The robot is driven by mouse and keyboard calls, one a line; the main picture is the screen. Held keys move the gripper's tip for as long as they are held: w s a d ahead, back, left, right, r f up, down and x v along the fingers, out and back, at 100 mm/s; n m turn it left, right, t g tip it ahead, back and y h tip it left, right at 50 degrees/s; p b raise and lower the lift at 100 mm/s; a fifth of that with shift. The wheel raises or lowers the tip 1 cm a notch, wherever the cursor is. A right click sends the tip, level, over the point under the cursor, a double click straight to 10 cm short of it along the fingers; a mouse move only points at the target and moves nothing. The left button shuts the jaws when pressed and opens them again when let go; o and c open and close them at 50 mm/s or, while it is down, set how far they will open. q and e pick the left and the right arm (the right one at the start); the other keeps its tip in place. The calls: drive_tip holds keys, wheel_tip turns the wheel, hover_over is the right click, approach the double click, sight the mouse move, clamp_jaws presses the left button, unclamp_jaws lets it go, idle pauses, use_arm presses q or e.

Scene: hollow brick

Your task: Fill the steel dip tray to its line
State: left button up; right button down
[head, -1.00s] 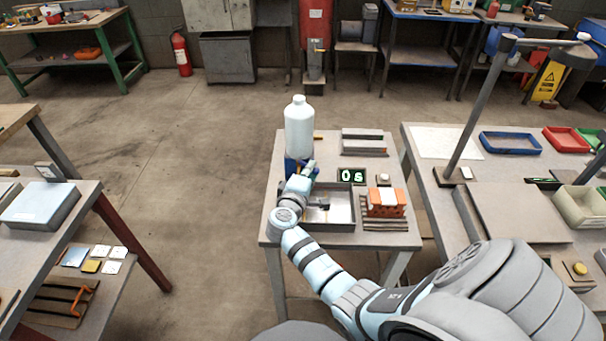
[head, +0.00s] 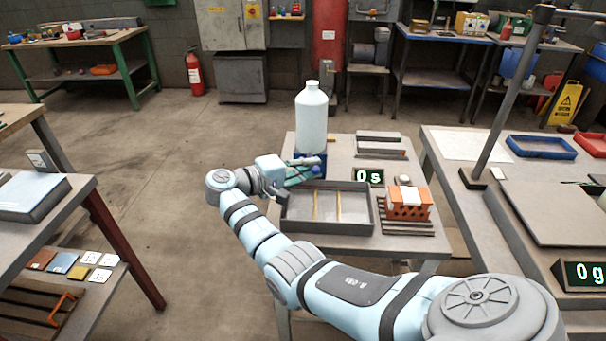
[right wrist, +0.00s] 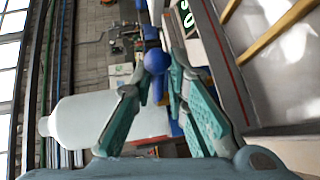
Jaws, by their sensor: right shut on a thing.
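The steel dip tray (head: 374,218) sits on the small table, with two pale wooden strips across its floor. In the right wrist view the tray (right wrist: 236,85) shows a red line along its side wall. I cannot tell whether it holds liquid. Behind it a large white bottle (head: 311,118) stands upright on a blue base; it lies sideways in the right wrist view (right wrist: 88,120). My right gripper (head: 312,170) is at the tray's back left corner, below the bottle. Its green fingers are shut on a blue tap knob (right wrist: 156,62). My left gripper is out of view.
An orange hollow brick (head: 408,209) rests on slats right of the tray. A display (head: 368,177) behind the tray reads 0 s. Another display (head: 588,274) on the right bench reads 0 g. A post (head: 505,110) rises from that bench. Floor left of the table is clear.

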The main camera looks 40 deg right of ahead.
drive_tip(key=shift+r, duration=0.2)
drive_tip(key=c, duration=1.7)
unclamp_jaws()
drive_tip(key=v, duration=1.2)
drive_tip(key=shift+f, duration=0.1)
